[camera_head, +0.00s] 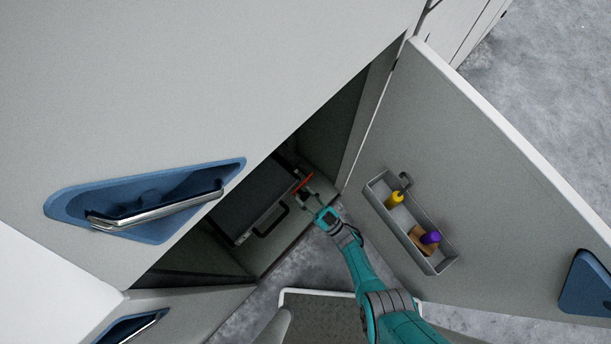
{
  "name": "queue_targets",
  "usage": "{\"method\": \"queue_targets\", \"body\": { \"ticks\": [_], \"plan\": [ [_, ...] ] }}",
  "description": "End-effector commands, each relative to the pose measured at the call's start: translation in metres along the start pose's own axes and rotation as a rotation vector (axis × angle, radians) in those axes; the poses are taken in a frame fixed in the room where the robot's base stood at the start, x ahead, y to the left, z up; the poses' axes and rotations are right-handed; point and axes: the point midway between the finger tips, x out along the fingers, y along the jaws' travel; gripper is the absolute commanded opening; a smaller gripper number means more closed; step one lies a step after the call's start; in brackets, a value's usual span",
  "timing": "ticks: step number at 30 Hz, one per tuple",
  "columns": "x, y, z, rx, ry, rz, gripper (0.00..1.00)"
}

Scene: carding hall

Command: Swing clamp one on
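An orange-red lever (302,184), which looks like a clamp handle, sits at the right end of a dark drawer-like unit (262,192) inside the open cabinet. The unit has a black handle (271,221) on its front. My gripper (312,197) reaches into the opening from the lower right, with its tips just below and right of the lever. The fingers are small and dark here, so I cannot tell whether they touch the lever or are open or shut. No second clamp can be made out.
The cabinet door (480,170) stands open on the right. A panel with a blue recessed handle (150,200) is on the left.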

Motion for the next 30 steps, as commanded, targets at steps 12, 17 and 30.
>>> {"method": "queue_targets", "body": {
  "ticks": [12, 17, 30],
  "plan": [
    [0.0, 0.0, 0.0, 0.001, 0.002, 0.0, 0.59],
    [0.0, 0.0, -0.001, 0.001, 0.002, 0.0, 0.59],
    [-0.035, 0.001, 0.0, 0.0, 0.0, 0.003, 0.59]
  ]
}}
